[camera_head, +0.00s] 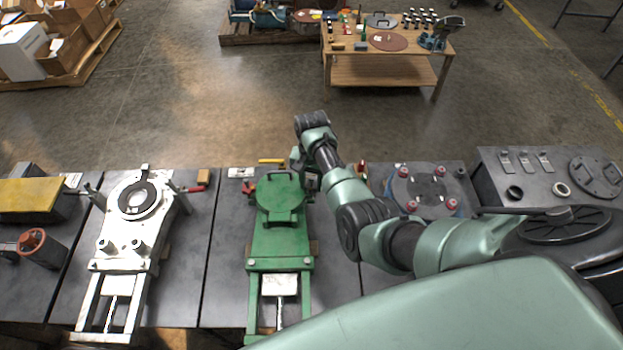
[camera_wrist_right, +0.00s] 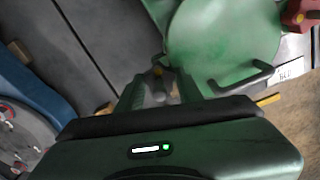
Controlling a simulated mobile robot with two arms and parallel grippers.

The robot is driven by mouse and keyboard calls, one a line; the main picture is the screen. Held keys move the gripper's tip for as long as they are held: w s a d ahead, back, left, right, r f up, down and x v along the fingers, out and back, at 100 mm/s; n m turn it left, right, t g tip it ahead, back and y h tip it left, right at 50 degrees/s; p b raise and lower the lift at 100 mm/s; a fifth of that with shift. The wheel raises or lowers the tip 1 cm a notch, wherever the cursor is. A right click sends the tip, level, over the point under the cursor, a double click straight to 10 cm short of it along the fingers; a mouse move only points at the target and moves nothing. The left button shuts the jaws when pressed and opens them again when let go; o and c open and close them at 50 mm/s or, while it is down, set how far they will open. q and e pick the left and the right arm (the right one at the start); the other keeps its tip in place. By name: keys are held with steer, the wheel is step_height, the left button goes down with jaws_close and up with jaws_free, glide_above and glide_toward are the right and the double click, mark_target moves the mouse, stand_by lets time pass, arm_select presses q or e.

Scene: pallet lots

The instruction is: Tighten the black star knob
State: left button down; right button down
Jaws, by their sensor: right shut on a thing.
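My right gripper (camera_head: 309,181) reaches down at the right edge of the round lid of the green fixture (camera_head: 280,243). In the right wrist view, my right gripper (camera_wrist_right: 157,88) is shut on a small greyish part with a yellow spot, beside the green lid (camera_wrist_right: 225,40). This part looks like the star knob (camera_wrist_right: 158,84), but the fingers hide most of it and its star shape cannot be made out. In the head view the knob is hidden behind the arm and gripper. My left gripper is not in view.
A silver fixture (camera_head: 130,240) stands to the left. A plate with red knobs (camera_head: 425,190) lies to the right. A red part (camera_head: 249,187) sits at the green lid's left. The lid has a bar handle (camera_wrist_right: 243,80). A wooden table (camera_head: 390,65) stands across open floor.

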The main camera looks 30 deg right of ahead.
steer(key=m, duration=0.2)
steer(key=shift+m+p, duration=0.4)
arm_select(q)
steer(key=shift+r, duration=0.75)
arm_select(e)
steer(key=c, duration=0.9)
jaws_free()
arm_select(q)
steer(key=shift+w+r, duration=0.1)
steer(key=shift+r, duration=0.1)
arm_select(e)
steer(key=shift+r, duration=3.9)
